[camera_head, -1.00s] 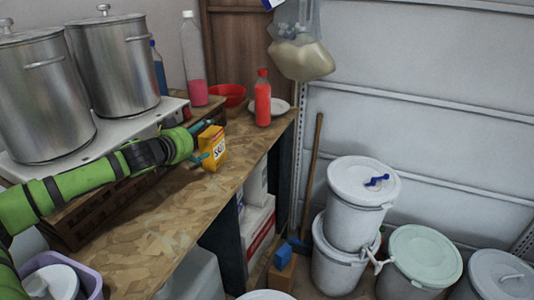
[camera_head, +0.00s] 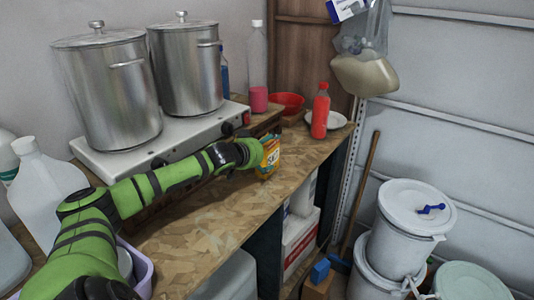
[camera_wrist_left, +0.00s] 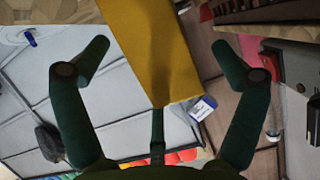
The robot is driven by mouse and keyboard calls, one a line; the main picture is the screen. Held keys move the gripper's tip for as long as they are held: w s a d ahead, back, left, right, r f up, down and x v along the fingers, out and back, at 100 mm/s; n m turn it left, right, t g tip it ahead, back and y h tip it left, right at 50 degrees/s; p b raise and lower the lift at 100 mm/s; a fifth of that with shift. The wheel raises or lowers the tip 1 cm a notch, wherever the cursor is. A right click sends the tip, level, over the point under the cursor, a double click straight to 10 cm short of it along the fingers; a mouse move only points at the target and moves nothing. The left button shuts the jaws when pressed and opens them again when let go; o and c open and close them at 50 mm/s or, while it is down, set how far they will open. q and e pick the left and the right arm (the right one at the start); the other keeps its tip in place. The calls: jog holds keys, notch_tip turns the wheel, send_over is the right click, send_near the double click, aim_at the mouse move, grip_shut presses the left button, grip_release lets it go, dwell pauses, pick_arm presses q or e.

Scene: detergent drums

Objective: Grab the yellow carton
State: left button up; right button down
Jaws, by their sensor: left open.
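The yellow carton (camera_head: 270,158) stands on the wooden worktop, near its front edge, in the head view. My left gripper (camera_head: 260,153) is at the carton, which partly hides behind it. In the left wrist view the yellow carton (camera_wrist_left: 152,45) is large and lies between the two dark green fingers of my left gripper (camera_wrist_left: 161,48). The fingers are spread, with gaps visible on both sides of the carton. My right gripper is not in view.
Two steel pots (camera_head: 108,95) stand on a white stove (camera_head: 150,140) behind my left arm. A red bottle (camera_head: 320,112), a red bowl (camera_head: 288,102) and a white plate (camera_head: 338,121) are beyond the carton. White drums (camera_head: 415,215) stand on the floor at right.

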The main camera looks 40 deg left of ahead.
pick_arm(q)
jog(key=shift+p+x, duration=0.35)
jog(key=shift+x, duration=1.15)
jog(key=c, duration=1.5)
jog(key=shift+r, duration=0.1)
